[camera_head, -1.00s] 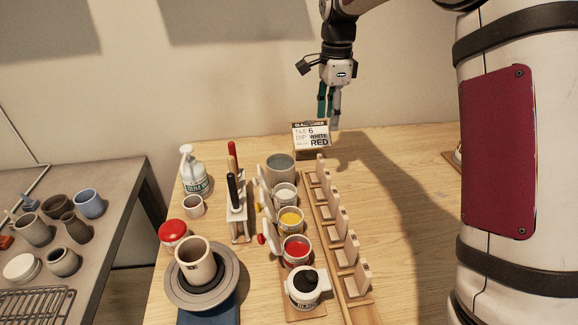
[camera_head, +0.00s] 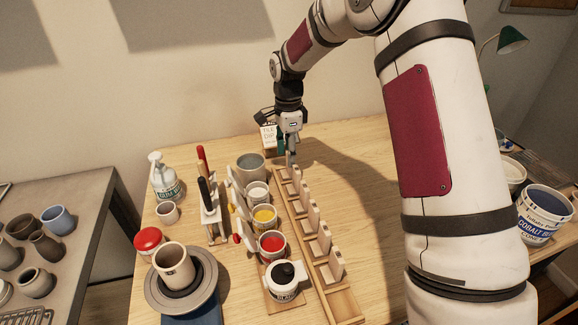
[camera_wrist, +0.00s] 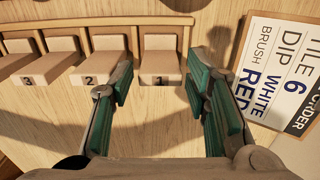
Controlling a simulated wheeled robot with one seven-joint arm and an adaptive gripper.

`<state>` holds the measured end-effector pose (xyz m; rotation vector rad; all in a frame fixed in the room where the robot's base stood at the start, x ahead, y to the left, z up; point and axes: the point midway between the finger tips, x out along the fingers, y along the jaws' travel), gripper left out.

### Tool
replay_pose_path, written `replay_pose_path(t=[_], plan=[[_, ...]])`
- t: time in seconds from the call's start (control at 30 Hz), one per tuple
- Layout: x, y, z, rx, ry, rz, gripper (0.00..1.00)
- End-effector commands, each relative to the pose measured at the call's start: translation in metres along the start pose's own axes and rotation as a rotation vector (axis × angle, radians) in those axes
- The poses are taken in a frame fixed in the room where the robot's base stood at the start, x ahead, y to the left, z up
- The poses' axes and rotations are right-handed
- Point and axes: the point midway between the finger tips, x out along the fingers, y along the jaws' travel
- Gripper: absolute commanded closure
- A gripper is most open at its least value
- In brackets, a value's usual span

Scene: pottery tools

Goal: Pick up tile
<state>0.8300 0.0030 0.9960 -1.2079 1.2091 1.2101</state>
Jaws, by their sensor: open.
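A row of several upright pale tiles stands on a wooden rack (camera_head: 327,283), running from near the order card toward the front. In the wrist view, the tile supports are numbered, and I see tile 1 (camera_wrist: 160,45), tile 2 (camera_wrist: 108,44) and tile 3 (camera_wrist: 62,45). My gripper (camera_head: 289,158) is at the far end of the row. In the wrist view my gripper (camera_wrist: 158,88) is open and empty, its teal-padded fingers on either side of the number 1 place. Whether it touches the tile cannot be told.
The order card (camera_wrist: 282,70) reads tile 6, dip white, brush red. A tool holder (camera_head: 214,225) stands further left. Table right of the rack is clear.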

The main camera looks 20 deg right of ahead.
Motion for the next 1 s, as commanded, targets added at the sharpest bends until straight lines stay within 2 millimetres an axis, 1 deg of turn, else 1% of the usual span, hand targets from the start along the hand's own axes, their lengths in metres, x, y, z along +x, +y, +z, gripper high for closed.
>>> replay_pose_path(t=[0.03,0.1,0.2,0.43,0.47,0.5,0.57,0.6,0.87,1.0], plan=[[0.007,0.001,-0.001,0.000,0.000,0.003,0.57],[0.014,0.001,-0.001,0.000,0.001,0.001,0.57],[0.019,0.000,-0.001,0.001,0.000,0.001,0.57],[0.020,0.000,-0.001,0.000,0.001,-0.001,0.57],[0.020,0.000,-0.001,0.000,0.001,-0.001,0.63],[0.020,0.000,-0.001,0.000,0.001,-0.001,0.73],[0.020,0.000,-0.001,0.000,0.001,-0.001,0.86],[0.020,0.000,-0.001,0.000,0.001,-0.001,0.95],[0.019,-0.001,-0.001,0.000,0.001,-0.001,0.96],[0.010,-0.002,-0.001,-0.001,0.002,-0.005,0.96]])
